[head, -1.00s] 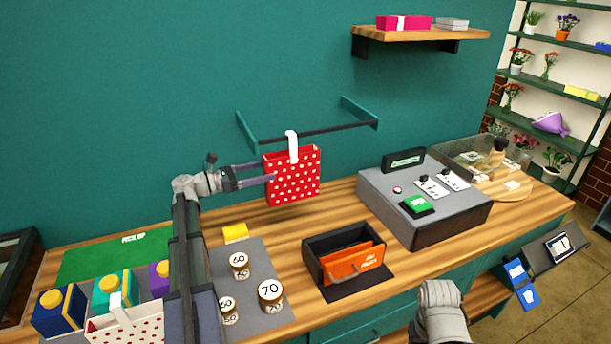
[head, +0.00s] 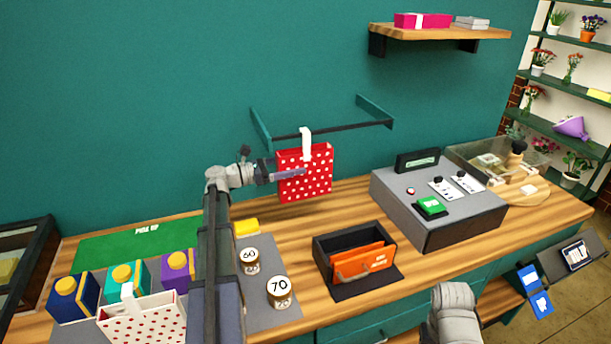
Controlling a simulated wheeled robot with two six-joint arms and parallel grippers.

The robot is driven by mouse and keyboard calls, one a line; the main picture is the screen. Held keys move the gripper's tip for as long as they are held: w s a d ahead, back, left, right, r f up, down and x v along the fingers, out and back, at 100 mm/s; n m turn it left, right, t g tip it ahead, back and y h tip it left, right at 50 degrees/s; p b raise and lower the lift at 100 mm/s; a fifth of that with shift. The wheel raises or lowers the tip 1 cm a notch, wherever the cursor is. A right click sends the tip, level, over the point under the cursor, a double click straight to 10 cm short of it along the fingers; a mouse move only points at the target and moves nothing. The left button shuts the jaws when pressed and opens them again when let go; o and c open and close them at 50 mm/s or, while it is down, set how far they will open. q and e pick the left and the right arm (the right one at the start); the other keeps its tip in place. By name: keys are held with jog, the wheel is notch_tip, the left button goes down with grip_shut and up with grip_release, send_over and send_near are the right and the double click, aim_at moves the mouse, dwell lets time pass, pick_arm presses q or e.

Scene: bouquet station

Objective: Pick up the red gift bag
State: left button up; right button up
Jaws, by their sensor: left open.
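The red gift bag (head: 319,181) with white dots hangs upright against the teal wall in the head view. Its white handle (head: 306,143) loops over a dark rail. My left gripper (head: 296,173) reaches in from the left at the bag's upper part. One finger lies across the bag's front face; the other appears to be behind the bag and is mostly hidden. The jaws are open, with the bag between them. Whether a finger touches the bag cannot be told. My right gripper is not in view.
The rail (head: 350,127) has teal side brackets. Below stand a dark box with an orange item (head: 365,262) and jars (head: 279,291). A grey console (head: 440,205) stands to the right. A white dotted bag (head: 145,322) and coloured boxes are at lower left, before a green mat (head: 125,250).

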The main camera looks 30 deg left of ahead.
aim_at(303, 163)
pick_arm(q)
jog(key=x, duration=0.3)
jog(key=shift+d, duration=0.2)
grip_shut()
dwell(0.4)
